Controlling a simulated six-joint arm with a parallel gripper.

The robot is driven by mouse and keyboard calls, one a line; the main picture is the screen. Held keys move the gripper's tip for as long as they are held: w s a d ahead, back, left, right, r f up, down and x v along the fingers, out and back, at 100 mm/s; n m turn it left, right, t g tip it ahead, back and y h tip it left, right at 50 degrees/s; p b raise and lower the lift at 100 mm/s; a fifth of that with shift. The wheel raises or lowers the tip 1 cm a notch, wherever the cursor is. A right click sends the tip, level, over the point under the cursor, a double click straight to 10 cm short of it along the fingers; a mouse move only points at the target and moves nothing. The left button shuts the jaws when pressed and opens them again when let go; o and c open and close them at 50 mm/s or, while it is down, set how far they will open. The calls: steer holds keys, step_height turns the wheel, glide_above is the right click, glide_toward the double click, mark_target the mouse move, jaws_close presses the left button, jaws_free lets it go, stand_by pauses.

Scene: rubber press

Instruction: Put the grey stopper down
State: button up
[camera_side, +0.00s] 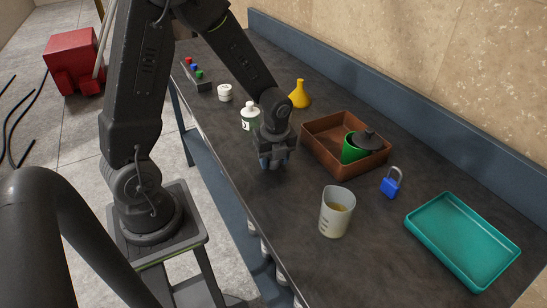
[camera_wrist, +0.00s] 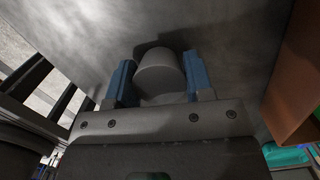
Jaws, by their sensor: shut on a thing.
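The grey stopper (camera_wrist: 158,72) sits between the two blue fingers of my gripper (camera_wrist: 160,84) in the wrist view, its rounded face turned to the camera. My gripper is shut on it. In the side view my gripper (camera_side: 272,163) points down, low over the dark bench, left of the brown tray. The stopper is mostly hidden behind the fingers there, and I cannot tell if it touches the bench.
A white bottle (camera_side: 250,116) stands close behind my gripper. The brown tray (camera_side: 318,154) holds a green cup (camera_side: 350,152) and a black lidded thing (camera_side: 368,140). A beaker (camera_side: 335,213), a blue padlock (camera_side: 389,187) and a teal tray (camera_side: 450,265) are nearer. Bench between gripper and beaker is clear.

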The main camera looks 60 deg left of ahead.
steer(key=shift+f, duration=0.15)
steer(key=o, duration=0.9)
step_height(320, 180, up, 11)
steer(key=d, duration=0.1)
steer(key=s+d+r+n+t, duration=0.2)
steer(key=s+d+r+n, duration=0.2)
steer(key=n, duration=0.6)
steer(key=s+d+r+n+t+h, duration=0.1)
steer(key=s+d+r+n+t, duration=0.2)
steer(key=n, duration=0.7)
steer(key=shift+s+d+r, duration=0.95)
steer(key=shift+s+r, duration=0.8)
steer(key=shift+s, duration=0.6)
